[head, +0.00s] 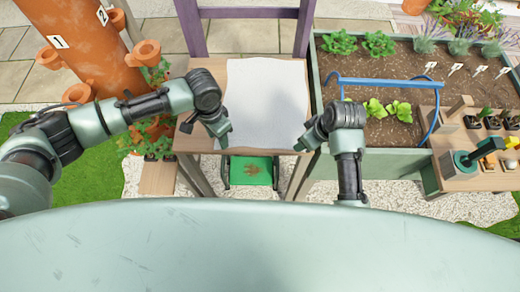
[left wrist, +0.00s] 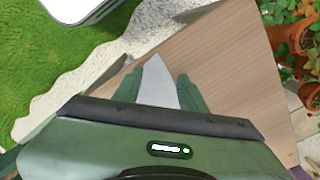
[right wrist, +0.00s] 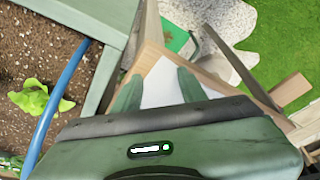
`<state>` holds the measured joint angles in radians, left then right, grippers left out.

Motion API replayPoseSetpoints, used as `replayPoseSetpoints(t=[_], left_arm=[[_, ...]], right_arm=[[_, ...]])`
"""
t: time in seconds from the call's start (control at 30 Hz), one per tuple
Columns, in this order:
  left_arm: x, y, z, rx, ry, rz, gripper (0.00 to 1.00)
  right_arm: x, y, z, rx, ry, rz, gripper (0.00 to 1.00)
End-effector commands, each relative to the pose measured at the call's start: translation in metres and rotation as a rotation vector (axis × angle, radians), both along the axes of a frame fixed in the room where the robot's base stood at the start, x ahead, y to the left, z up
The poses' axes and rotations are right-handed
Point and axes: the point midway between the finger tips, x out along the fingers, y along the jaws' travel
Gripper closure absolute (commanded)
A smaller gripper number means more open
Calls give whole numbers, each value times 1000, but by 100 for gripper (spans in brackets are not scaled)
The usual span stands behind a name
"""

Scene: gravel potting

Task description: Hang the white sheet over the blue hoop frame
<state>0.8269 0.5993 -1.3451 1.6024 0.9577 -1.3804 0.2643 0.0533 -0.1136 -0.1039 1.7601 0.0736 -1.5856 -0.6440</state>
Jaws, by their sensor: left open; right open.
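The white sheet (head: 266,105) lies flat on a wooden seat with a purple back, in the middle of the head view. The blue hoop frame (head: 385,82) stands over the planted bed to its right, its top bar bare. My left gripper (head: 222,140) is open at the sheet's near left corner; that corner (left wrist: 159,82) shows between its fingers in the left wrist view. My right gripper (head: 308,142) is open at the near right corner, where sheet (right wrist: 160,86) shows between its fingers. I cannot tell whether the fingers touch the sheet.
The green raised bed (head: 372,161) adjoins the seat on the right. A terracotta planter tower (head: 85,45) stands at the left. A green box (head: 250,172) is below the seat's front edge. A wooden bench (head: 452,180) with seedlings and tools stands at the far right.

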Motion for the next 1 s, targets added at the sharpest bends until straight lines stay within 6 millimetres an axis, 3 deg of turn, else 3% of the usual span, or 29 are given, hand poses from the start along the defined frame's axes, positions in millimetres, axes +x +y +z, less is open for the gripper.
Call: replayPoseSetpoints(t=[0.5,0.8,1.0], left_arm=[[0,0,-3,0,0,0,60],[0,0,-3,1,1,0,100],[0,0,-3,1,1,0,100]], right_arm=[[0,0,-2,-1,1,0,60],[0,0,-2,-1,1,0,100],[0,-1,-3,-2,2,-1,100]])
